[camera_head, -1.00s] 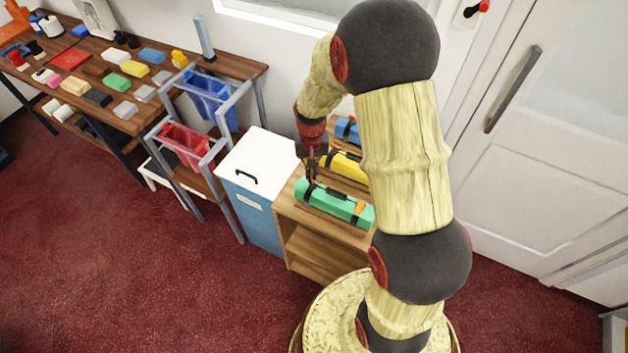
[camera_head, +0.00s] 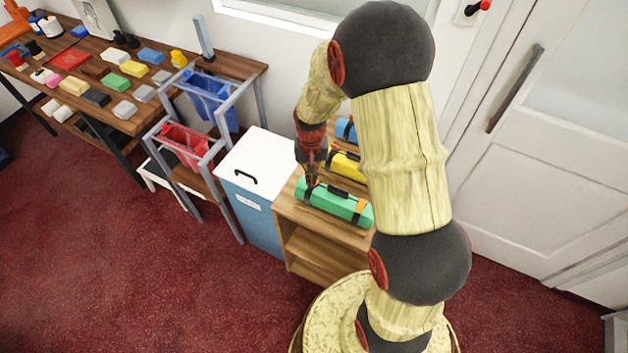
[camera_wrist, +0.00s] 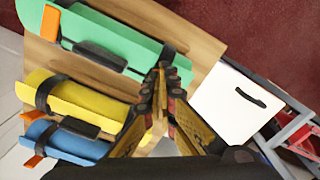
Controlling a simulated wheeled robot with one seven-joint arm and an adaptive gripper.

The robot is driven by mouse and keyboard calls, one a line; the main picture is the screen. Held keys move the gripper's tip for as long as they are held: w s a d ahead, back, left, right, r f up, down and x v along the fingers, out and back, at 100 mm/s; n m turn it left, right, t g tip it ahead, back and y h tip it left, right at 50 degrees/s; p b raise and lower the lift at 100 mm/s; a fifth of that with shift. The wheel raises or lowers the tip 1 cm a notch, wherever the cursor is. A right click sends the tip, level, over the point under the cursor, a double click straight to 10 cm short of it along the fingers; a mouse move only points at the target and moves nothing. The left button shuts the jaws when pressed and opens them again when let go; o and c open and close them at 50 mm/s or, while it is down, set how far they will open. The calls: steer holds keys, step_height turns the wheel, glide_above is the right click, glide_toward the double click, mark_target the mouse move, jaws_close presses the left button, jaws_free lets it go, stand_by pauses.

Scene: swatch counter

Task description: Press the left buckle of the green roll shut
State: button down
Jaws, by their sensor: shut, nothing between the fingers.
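The green roll (camera_head: 338,204) lies on the wooden shelf top, with a black strap near each end and a dark handle between them. At its right end an orange buckle piece (camera_head: 361,206) shows; it also shows in the wrist view (camera_wrist: 50,22). My gripper (camera_head: 311,184) is shut and empty, pointing down at the roll's left strap. In the wrist view my fingertips (camera_wrist: 163,70) meet at that strap (camera_wrist: 166,55), and the left buckle is mostly hidden behind them. I cannot tell whether the tips touch it.
A yellow roll (camera_head: 341,167) and a blue roll (camera_head: 345,130) lie behind the green one on the wooden shelf (camera_head: 286,207). A white-lidded blue bin (camera_head: 262,158) stands close on the left. A door (camera_head: 540,150) is on the right.

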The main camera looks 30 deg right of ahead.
steer(key=shift+s+a+f+b, duration=0.1)
steer(key=shift+f+b, duration=0.25)
steer(key=shift+f, duration=0.3)
steer(key=shift+s+a+f+b, duration=0.1)
steer(key=shift+f+b, duration=0.2)
steer(key=shift+f, duration=0.3)
steer(key=shift+r+p, duration=2.85)
steer(key=shift+r, duration=1.15)
